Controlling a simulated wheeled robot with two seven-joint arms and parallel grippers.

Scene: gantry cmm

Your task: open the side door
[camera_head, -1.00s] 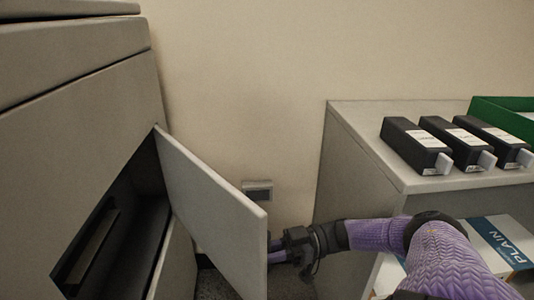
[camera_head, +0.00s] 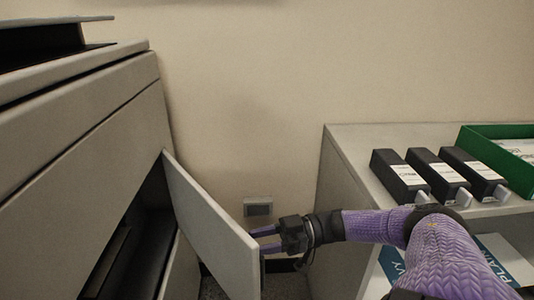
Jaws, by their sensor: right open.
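The side door (camera_head: 212,228) is a flat grey panel on the side of the large grey machine (camera_head: 75,165). It stands swung out, and a dark opening (camera_head: 135,245) shows behind it. My right gripper (camera_head: 262,239) is at the door's free edge, on the right of the panel. Its two purple fingers are open and point left towards the edge. The fingertips are close to the panel; I cannot tell whether they touch it. My left gripper is not in view.
A grey shelf unit (camera_head: 345,160) stands at the right, close to my right arm. It carries several black cartridges (camera_head: 400,172) and a green tray (camera_head: 497,148); blue-and-white packs (camera_head: 490,262) lie below. A wall socket (camera_head: 258,207) is behind the gripper.

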